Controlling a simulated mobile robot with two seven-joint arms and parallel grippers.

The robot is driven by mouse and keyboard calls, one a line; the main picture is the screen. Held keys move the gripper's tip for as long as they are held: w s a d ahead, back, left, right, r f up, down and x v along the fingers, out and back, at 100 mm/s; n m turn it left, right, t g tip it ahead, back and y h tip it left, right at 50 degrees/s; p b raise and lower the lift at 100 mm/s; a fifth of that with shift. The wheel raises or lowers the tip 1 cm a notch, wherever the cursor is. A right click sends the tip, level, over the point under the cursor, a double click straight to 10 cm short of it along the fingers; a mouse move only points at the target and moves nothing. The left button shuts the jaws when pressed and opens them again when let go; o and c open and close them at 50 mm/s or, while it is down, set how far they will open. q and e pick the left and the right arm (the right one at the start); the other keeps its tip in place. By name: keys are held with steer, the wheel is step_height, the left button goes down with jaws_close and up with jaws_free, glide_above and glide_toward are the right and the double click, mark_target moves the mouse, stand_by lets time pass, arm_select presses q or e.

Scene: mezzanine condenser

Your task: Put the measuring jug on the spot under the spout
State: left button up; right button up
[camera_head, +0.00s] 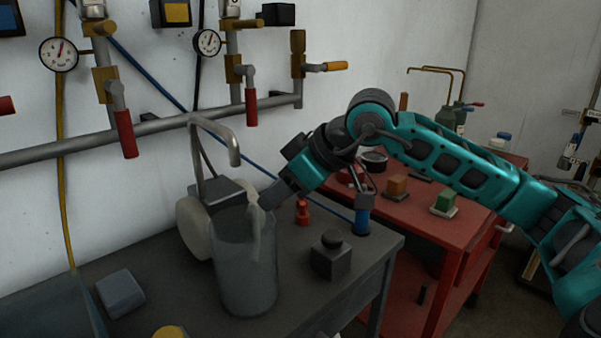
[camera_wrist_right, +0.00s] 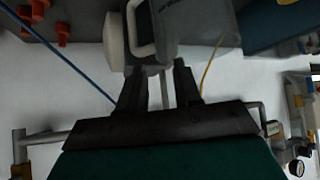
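The measuring jug (camera_head: 247,270) is a translucent grey vessel with a pale handle (camera_head: 254,215), upright at the front of the grey bench. In the right wrist view the jug (camera_wrist_right: 200,30) is just beyond the fingertips, with its handle loop (camera_wrist_right: 141,30) close to them. My right gripper (camera_head: 268,197) reaches in at the handle's top; its fingers (camera_wrist_right: 160,75) are apart, with a visible gap between them. I cannot tell whether they touch the handle. The bent grey spout (camera_head: 228,145) hangs behind and above the jug. I cannot make out the spot under it. My left gripper is not in view.
A pale round thing (camera_head: 195,228) stands close behind the jug's left side. A dark block with a knob (camera_head: 331,255), a red fitting (camera_head: 302,212) and a grey box (camera_head: 120,293) are on the bench. A red cart (camera_head: 440,228) stands at right. Wall pipes run behind.

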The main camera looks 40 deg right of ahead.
arm_select(q)
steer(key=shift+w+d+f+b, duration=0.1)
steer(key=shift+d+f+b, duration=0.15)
steer(key=shift+b, duration=0.35)
arm_select(e)
steer(key=v, duration=0.7)
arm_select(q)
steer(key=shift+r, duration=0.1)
